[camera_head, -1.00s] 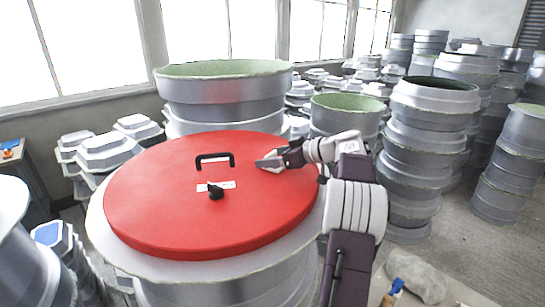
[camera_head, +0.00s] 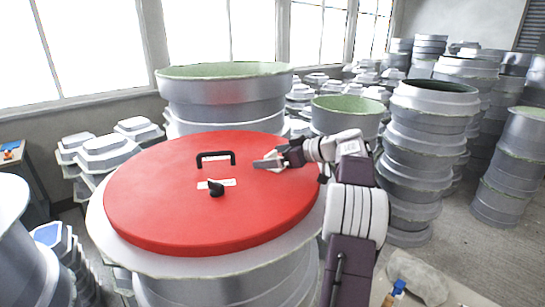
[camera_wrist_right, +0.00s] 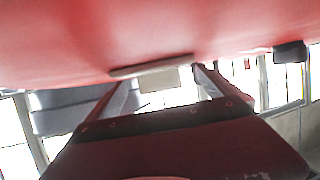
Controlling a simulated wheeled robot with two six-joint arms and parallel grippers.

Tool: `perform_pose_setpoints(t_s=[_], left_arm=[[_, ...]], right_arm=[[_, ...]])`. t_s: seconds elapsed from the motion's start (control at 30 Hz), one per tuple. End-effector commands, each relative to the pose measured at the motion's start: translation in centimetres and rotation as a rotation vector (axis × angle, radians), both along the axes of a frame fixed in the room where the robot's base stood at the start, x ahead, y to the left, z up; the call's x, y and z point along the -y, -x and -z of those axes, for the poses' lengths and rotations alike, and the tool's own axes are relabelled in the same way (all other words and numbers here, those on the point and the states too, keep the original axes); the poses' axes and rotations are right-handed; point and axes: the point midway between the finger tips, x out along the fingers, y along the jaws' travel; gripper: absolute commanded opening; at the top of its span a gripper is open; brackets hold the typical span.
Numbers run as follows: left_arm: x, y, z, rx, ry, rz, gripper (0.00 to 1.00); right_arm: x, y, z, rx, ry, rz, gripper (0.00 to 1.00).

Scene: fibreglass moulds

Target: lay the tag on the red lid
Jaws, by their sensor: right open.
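The red lid (camera_head: 150,200) lies flat on a large grey drum mould. It has a black handle, a black knob and pale labels. My right gripper (camera_head: 264,161) is low over the lid's right part, with its fingers apart. In the right wrist view the gripper (camera_wrist_right: 160,84) shows open below the red lid surface (camera_wrist_right: 110,30), which fills the top. A pale beige flat piece, apparently the tag (camera_wrist_right: 158,77), shows between the fingertips, at or very near the lid surface. I cannot make out the tag clearly in the head view. My left gripper is not in view.
The black handle (camera_head: 216,155) and black knob (camera_head: 216,188) stand up from the lid left of my right gripper. A taller mould (camera_head: 225,90) stands behind the lid. Stacked moulds (camera_head: 412,150) stand at the right. Open floor (camera_head: 460,245) shows at the lower right.

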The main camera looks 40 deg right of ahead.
Motion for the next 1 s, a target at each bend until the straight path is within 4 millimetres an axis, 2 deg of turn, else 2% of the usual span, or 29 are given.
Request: perform_pose_setpoints(t_s=[0.03, 0.13, 0.23, 0.27, 0.3, 0.33, 0.5, 0.6, 0.8, 1.0], left_arm=[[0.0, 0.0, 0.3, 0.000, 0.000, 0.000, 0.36], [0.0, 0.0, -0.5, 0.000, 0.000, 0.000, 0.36], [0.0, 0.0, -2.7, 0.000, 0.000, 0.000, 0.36], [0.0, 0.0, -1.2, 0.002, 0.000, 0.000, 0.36], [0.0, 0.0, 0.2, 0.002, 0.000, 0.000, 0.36], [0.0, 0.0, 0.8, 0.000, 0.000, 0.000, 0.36], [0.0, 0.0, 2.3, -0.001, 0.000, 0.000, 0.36], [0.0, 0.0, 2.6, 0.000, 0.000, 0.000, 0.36], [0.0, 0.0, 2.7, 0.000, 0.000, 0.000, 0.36], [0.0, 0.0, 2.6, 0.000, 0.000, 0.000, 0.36]], right_arm=[[-0.1, 0.1, 1.8, -0.030, -0.026, -0.005, 0.98], [-0.1, 0.1, 1.1, -0.030, -0.027, -0.006, 0.98], [-0.1, 0.1, -0.5, -0.030, -0.027, -0.005, 0.98], [0.2, 0.7, 0.4, -0.026, -0.023, -0.003, 0.98], [0.7, 1.8, 0.5, -0.024, -0.019, 0.000, 0.98], [1.0, 2.6, 0.2, -0.023, -0.017, 0.001, 0.98], [2.5, 6.7, -2.2, -0.020, -0.014, 0.003, 0.98], [3.2, 8.5, -3.4, -0.019, -0.015, 0.001, 0.98], [3.8, 10.4, -4.6, -0.018, -0.017, -0.001, 0.98], [3.8, 10.5, -4.8, -0.018, -0.016, -0.002, 0.98]])
